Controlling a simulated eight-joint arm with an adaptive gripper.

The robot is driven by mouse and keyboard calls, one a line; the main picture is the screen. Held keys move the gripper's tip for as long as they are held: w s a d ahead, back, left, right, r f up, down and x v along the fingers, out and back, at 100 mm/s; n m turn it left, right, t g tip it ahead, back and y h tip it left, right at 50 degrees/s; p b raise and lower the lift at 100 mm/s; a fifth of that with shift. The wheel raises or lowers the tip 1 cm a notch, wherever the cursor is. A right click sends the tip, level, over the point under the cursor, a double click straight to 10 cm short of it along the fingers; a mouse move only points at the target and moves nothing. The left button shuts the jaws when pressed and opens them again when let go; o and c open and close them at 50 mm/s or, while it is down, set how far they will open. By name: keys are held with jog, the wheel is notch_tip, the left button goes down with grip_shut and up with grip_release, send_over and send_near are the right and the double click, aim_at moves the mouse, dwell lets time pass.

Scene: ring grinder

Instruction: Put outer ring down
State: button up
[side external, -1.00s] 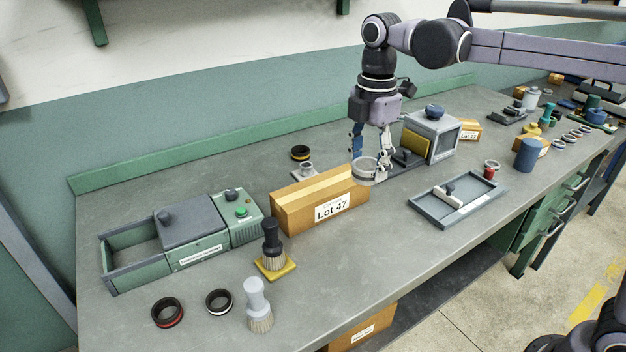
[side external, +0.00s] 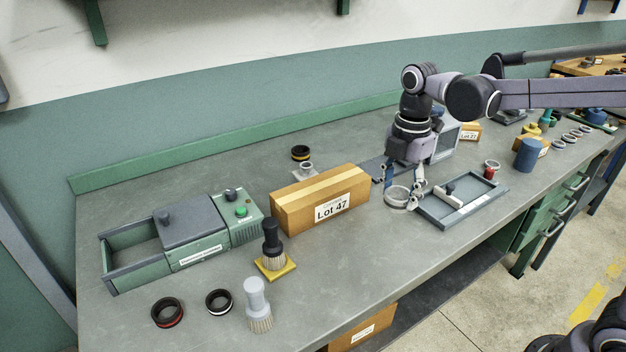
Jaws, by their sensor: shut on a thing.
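My gripper (side external: 402,192) is shut on a pale metal outer ring (side external: 397,198). The ring is just left of the grey-blue shallow tray (side external: 470,213), near its left end. I cannot tell whether the ring touches the bench or hangs just above it. The fingers hide part of the ring's far rim.
The tray holds a small block with a dark knob (side external: 450,190). A cardboard box labelled Lot 47 (side external: 318,200) stands left of my gripper. A grey box-shaped machine (side external: 446,143) stands behind it. The bench (side external: 360,258) in front is clear.

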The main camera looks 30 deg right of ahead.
send_over(350, 247)
notch_tip(350, 247, down, 6)
jog(key=shift+r, duration=0.15)
jog(key=shift+f, duration=2)
jog(key=shift+f, duration=0.2)
jog(key=o, duration=1.3)
